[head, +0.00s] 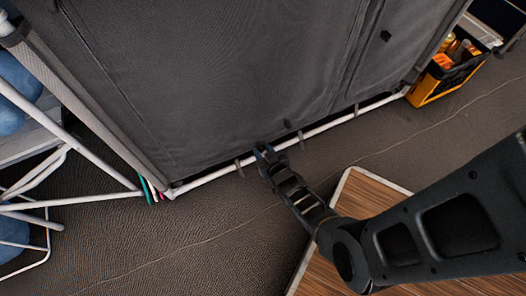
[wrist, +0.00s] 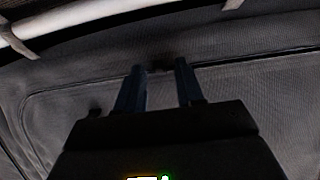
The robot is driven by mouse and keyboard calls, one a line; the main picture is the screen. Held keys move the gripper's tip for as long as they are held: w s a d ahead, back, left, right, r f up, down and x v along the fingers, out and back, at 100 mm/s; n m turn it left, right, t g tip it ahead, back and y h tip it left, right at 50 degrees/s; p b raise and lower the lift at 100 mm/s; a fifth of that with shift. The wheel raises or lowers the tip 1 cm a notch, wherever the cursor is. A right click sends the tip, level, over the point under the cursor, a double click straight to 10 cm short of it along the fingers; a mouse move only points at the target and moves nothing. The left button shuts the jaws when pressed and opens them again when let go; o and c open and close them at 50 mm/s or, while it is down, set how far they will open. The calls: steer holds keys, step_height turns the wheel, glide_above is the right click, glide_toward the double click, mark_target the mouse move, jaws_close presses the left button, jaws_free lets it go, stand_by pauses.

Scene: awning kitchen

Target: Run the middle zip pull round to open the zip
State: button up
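The grey fabric panel (head: 215,75) fills the upper middle of the head view, with a seam near its lower edge. My gripper (head: 263,150) is at this lower edge, its two fingertips apart. In the wrist view my gripper (wrist: 160,72) has a small dark piece, seemingly the middle zip pull (wrist: 160,68), between its fingertips. I cannot tell whether both fingers press on it. A dark line, seemingly the zip (wrist: 255,55), runs right from there; a thinner curved seam runs left. Dark tabs also sit on the panel in the head view (head: 287,124).
A white pole (head: 325,127) runs along the panel's bottom, with loops around it. A wooden-topped table (head: 352,205) stands below my arm. Open floor lies between.

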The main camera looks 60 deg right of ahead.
jaws_close()
stand_by(1.3)
